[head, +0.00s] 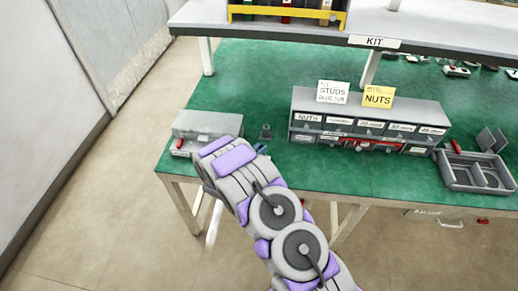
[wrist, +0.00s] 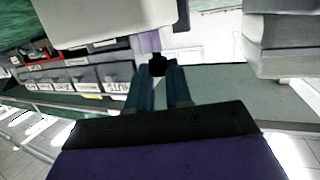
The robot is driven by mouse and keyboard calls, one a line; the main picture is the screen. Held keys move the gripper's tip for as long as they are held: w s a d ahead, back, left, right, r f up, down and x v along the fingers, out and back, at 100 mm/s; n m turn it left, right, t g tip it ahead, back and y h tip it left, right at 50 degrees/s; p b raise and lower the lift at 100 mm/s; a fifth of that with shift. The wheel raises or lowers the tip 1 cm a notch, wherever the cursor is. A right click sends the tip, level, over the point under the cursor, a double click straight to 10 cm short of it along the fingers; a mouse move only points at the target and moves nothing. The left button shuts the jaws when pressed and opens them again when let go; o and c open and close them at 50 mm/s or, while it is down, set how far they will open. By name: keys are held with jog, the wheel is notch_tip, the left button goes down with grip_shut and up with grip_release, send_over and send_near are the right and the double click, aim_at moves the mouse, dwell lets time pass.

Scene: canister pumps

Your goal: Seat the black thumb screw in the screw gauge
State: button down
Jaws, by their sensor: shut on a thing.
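My gripper (wrist: 158,80) is shut on a small black piece, the black thumb screw (wrist: 158,66), which shows between the tips of its two dark blue fingers in the wrist view. A grey block with a white label and a red part (head: 207,123) sits by the arm's end at the bench's left end. It may be the screw gauge, but I cannot tell for sure. Whether the screw touches anything is unclear.
A small dark fixture (head: 265,132) stands just right of the arm. A grey drawer cabinet (head: 440,107) with NUTS and STUDS cards stands mid-bench, with a grey divided tray (head: 459,185) at its right. A shelf marked KIT (head: 374,42) overhangs the back. Green bench top (head: 245,80) is clear behind.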

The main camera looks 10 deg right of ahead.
jog(key=c, duration=1)
grip_release()
jog(key=shift+o, duration=0.2)
jog(key=shift+s, duration=0.1)
jog(key=p+v, duration=0.2)
jog(key=v, duration=1.5)
jog(key=shift+a, duration=0.15)
